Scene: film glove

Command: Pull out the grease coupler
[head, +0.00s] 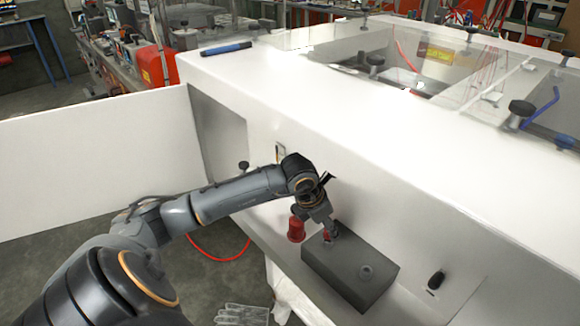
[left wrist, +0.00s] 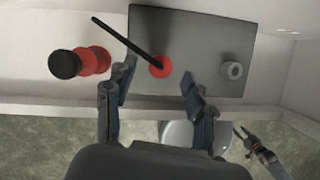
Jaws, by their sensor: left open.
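A red round piece (left wrist: 160,67) with a thin black rod leaning out of it sits on the grey box (left wrist: 210,30); I take it for the grease coupler. In the head view the red piece (head: 327,235) is mostly hidden by my left gripper (head: 329,229). My left gripper also shows in the left wrist view (left wrist: 157,92), open, its fingers apart on either side of the red piece, with nothing clearly held. My right gripper (left wrist: 258,150) appears small at the lower right of the left wrist view; its jaw state is unclear.
The grey box (head: 345,268) stands on a white ledge and carries a grey knob (head: 366,271). A red cup-like piece (head: 296,230) stands left of the box. A white wall rises behind. A black knob (head: 436,280) is on the wall at right.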

